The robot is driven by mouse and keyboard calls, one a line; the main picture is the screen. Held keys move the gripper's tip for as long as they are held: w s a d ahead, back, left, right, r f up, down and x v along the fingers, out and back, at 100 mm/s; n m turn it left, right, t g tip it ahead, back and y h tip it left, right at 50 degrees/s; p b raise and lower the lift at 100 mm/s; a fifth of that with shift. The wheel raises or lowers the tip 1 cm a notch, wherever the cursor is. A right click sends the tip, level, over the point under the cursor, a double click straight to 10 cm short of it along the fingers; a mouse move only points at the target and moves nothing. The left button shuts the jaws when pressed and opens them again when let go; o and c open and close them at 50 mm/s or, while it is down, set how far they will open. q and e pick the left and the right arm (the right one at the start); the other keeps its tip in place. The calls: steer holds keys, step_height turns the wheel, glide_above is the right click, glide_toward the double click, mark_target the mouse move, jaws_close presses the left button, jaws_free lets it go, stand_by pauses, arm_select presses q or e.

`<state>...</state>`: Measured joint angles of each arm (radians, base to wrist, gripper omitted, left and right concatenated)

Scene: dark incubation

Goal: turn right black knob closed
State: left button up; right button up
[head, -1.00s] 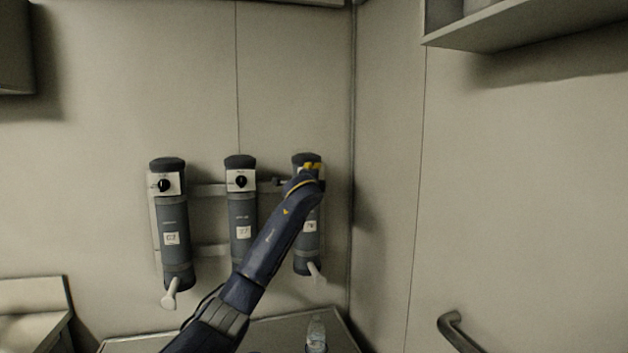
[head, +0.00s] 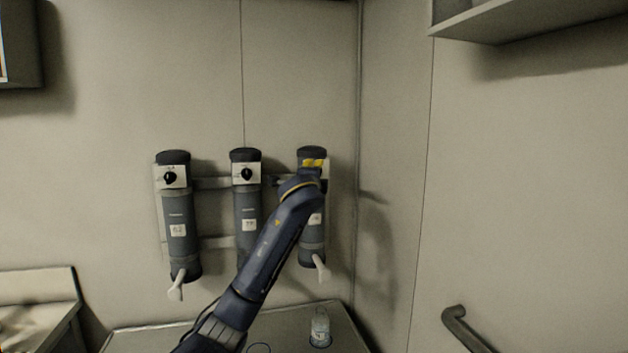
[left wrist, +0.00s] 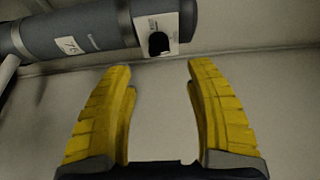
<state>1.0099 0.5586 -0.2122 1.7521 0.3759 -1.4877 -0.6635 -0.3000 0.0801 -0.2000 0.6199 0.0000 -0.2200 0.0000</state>
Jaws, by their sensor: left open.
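Three dark grey cylinders hang in a row on the wall. The right cylinder (head: 313,246) has its knob hidden behind my left gripper (head: 314,163) in the head view. In the left wrist view, a black knob (left wrist: 158,43) on a white plate (left wrist: 165,25) shows near the top, beyond the gap between the yellow fingers. My left gripper (left wrist: 160,72) is open, with nothing between its fingers; the knob appears apart from both fingertips. The left black knob (head: 170,177) and middle black knob (head: 246,174) are on their own cylinders. My right gripper is not in view.
A horizontal rail (head: 211,184) runs behind the cylinders. Pale handles hang below the left (head: 177,285) and right (head: 320,268) cylinders. A small clear bottle (head: 320,327) stands on the counter below. The right wall holds a bar handle (head: 466,332) and a shelf (head: 500,18).

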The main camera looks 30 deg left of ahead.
arm_select(q)
steer(key=shift+v, duration=1.25)
